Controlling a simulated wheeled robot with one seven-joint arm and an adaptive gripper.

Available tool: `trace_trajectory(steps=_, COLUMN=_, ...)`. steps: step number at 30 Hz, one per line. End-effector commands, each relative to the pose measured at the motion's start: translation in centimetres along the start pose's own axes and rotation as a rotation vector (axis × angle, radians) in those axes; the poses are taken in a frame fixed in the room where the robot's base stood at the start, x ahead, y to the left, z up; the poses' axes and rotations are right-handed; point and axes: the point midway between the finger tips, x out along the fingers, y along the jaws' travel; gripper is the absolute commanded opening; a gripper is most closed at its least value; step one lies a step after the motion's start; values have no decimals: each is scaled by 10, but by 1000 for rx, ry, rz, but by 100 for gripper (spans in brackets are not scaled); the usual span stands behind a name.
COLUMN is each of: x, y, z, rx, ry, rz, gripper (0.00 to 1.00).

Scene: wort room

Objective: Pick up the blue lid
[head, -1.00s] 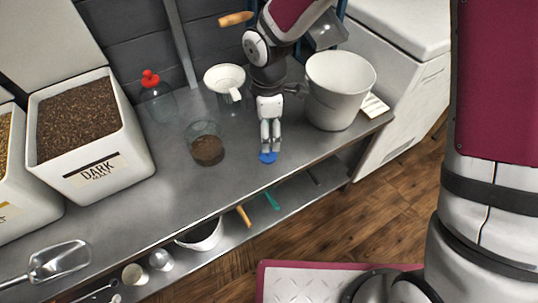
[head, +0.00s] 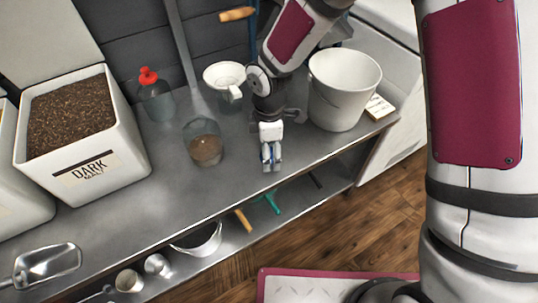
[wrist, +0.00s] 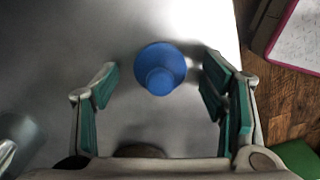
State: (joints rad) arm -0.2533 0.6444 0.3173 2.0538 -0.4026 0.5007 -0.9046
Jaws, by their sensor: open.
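The blue lid (wrist: 160,68) shows in the wrist view as a round blue disc with a smaller round part on it. It rests on the steel worktop, between and slightly ahead of my open fingers. My gripper (head: 271,167) points down near the worktop's front edge in the head view. Its green-padded fingers stand on either side of the lid in the wrist view, with a gap on both sides and nothing held. In the head view the lid is mostly hidden by the fingers.
A white bucket (head: 342,92) stands close to the right of my gripper. A glass with brown contents (head: 206,148) stands to the left, and a white funnel (head: 223,76) behind. A dark malt bin (head: 85,150) is farther left.

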Motion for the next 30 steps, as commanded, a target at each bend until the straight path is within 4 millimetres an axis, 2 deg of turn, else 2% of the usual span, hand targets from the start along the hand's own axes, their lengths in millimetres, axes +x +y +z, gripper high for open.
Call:
trace_trajectory(steps=1, x=0, y=0, z=0, rx=0, ry=0, rz=0, gripper=59)
trace_trajectory(steps=6, x=0, y=0, z=0, rx=0, ry=0, rz=0, gripper=23)
trace_trajectory(steps=20, x=-5, y=0, z=0, rx=1, ry=0, rz=-1, gripper=23)
trace_trajectory(steps=29, x=-39, y=0, z=0, rx=0, ry=1, rz=0, gripper=23)
trace_trajectory(steps=30, x=-40, y=-6, z=-1, rx=-3, ry=-1, rz=-3, gripper=23)
